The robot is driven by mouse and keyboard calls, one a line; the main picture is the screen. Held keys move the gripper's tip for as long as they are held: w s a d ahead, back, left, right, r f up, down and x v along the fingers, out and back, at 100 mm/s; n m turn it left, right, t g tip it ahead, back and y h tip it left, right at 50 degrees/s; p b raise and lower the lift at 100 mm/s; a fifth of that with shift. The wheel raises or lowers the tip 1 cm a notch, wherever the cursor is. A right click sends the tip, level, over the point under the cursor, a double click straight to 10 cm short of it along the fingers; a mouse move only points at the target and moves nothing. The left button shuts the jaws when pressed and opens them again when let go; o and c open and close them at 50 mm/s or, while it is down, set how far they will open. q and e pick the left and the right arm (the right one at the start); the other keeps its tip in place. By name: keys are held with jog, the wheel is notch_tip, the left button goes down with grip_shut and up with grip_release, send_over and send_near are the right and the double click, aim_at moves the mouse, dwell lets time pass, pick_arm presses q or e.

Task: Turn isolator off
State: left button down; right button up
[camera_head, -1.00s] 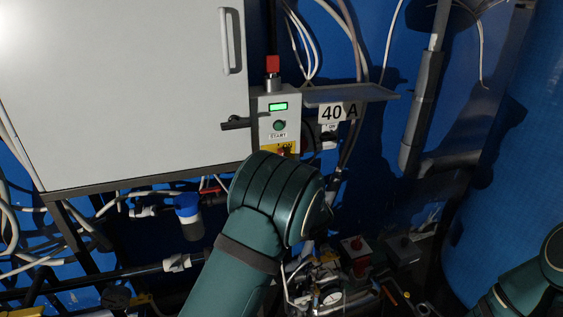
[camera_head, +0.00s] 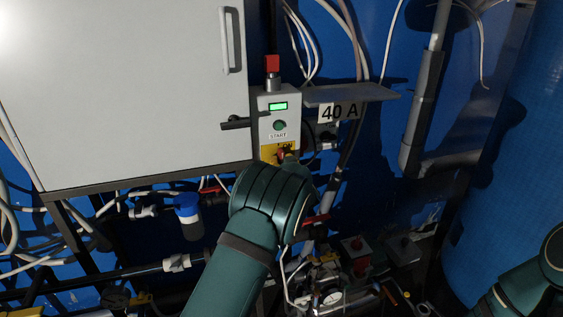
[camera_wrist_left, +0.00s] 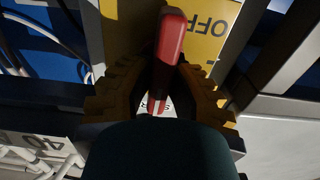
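The isolator is a red handle on a yellow plate (camera_head: 268,154) at the bottom of the grey control box (camera_head: 270,108). In the left wrist view, the red handle (camera_wrist_left: 167,50) stands almost upright in the picture, and the yellow plate (camera_wrist_left: 208,40) shows the word OFF. My left gripper (camera_wrist_left: 161,75) has one finger on each side of the handle. A small gap shows on the handle's left, so the fingers look open; contact on the right is unclear. In the head view my left wrist hides most of this gripper. My right gripper is out of view.
A large pale cabinet (camera_head: 120,90) adjoins the box on the left. A shelf (camera_head: 350,94) with a "40 A" sign (camera_head: 338,112) juts out at the right. A red button (camera_head: 272,64) tops the box. Pipes and a gauge (camera_head: 332,298) crowd the space below.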

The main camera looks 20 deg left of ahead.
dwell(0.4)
pick_arm(q)
jog(key=shift+s+a+n+b, duration=0.1)
jog(key=shift+n+b, duration=0.5)
jog(key=shift+b, duration=0.25)
jog(key=n+b, duration=0.6)
jog(key=shift+s+a+f+b, duration=0.1)
jog(key=shift+a+f+b, duration=0.1)
jog(key=shift+b, duration=0.2)
jog(key=n+b, duration=0.1)
jog(key=n, duration=0.4)
jog(key=n+b, duration=0.1)
jog(key=n, duration=0.4)
jog(key=shift+s+a+f+n, duration=0.1)
jog(key=shift+a+f+n, duration=0.05)
jog(key=shift+n, duration=0.15)
